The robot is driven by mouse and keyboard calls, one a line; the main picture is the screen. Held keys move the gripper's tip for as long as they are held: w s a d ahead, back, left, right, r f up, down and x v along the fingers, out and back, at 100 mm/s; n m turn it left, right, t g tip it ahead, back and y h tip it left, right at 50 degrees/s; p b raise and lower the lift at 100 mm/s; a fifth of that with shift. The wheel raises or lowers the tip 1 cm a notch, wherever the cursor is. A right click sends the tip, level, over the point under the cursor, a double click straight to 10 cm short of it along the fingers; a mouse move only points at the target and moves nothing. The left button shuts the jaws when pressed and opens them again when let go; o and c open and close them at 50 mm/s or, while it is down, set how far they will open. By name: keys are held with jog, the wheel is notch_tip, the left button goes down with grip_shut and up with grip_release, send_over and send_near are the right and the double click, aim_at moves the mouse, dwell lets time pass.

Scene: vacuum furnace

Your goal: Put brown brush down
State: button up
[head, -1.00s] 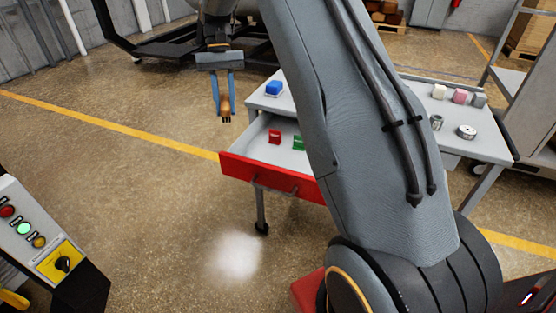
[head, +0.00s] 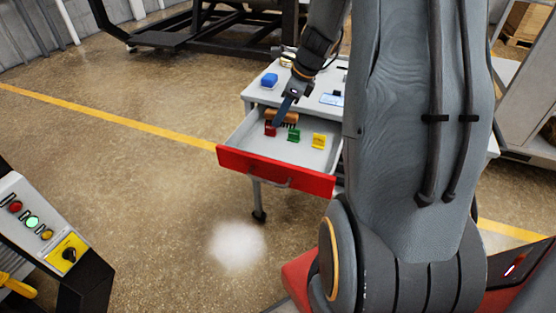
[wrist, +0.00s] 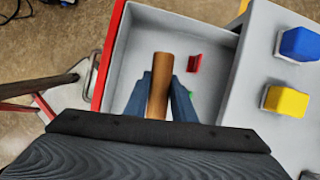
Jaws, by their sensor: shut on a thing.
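My gripper (head: 283,112) is shut on the brown brush (head: 284,118), over the back part of the open drawer (head: 235,157). In the wrist view the brush's brown handle (wrist: 159,85) stands between the two blue-grey fingers (wrist: 160,95), with the drawer's pale floor (wrist: 140,45) around it. The drawer has a red front and a grey-white inside. A red item (head: 270,130), a green item (head: 293,135) and a yellow item (head: 319,141) sit in it, near the brush. I cannot tell whether the brush touches the drawer floor.
On the table (head: 255,95) behind the drawer is a blue block-like item (head: 269,80); the wrist view also shows a yellow one (wrist: 286,101). A control panel (head: 40,225) stands at the lower left. The floor left of the drawer is clear.

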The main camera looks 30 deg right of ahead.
aim_at(283, 125)
jog(key=s, duration=0.1)
jog(key=s+m, duration=0.1)
jog(key=s+a+f, duration=0.1)
jog(key=shift+s+a, duration=0.1)
jog(key=shift+s, duration=0.1)
jog(key=shift+f+b, duration=0.6)
jog(key=shift+f, duration=4.25)
jog(key=shift+f+b, duration=0.4)
jog(key=o, duration=1)
jog(key=shift+c, duration=0.2)
jog(key=shift+r, duration=0.2)
